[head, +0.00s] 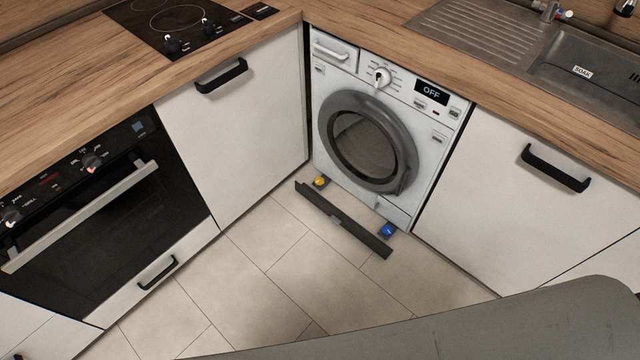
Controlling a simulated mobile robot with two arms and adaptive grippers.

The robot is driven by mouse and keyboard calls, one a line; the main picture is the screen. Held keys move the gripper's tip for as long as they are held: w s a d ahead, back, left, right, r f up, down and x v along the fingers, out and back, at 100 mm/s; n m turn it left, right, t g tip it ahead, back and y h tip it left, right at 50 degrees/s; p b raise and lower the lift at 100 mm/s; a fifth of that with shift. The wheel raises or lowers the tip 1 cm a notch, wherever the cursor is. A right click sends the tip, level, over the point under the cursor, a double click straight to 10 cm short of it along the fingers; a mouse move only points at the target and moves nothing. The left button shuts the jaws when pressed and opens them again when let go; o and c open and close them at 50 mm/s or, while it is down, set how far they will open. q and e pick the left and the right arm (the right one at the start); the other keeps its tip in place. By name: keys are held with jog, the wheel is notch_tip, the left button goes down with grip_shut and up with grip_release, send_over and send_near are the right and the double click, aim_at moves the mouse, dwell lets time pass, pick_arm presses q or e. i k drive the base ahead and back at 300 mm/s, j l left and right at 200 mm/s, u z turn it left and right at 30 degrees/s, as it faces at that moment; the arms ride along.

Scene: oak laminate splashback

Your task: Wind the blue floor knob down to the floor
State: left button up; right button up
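The blue floor knob (387,230) is at the foot of the white washing machine (420,143), near its lower right corner. A yellow knob (320,182) is at the foot's left side. A dark plinth strip (342,221) lies on the floor just in front of the machine, close to both knobs. Whether the blue knob touches the floor cannot be told at this size. The machine's round door (367,143) is shut and its display reads OFF. Neither of my grippers shows in the head view.
The tiled floor (255,285) in front of the strip is clear. An oven (90,205) and white cabinets (235,135) stand at left, and another cabinet (520,200) at right. A wooden worktop (365,32) with a hob and a sink (590,60) runs above.

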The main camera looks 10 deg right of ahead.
aim_at(387, 230)
jog(key=z, duration=1.05)
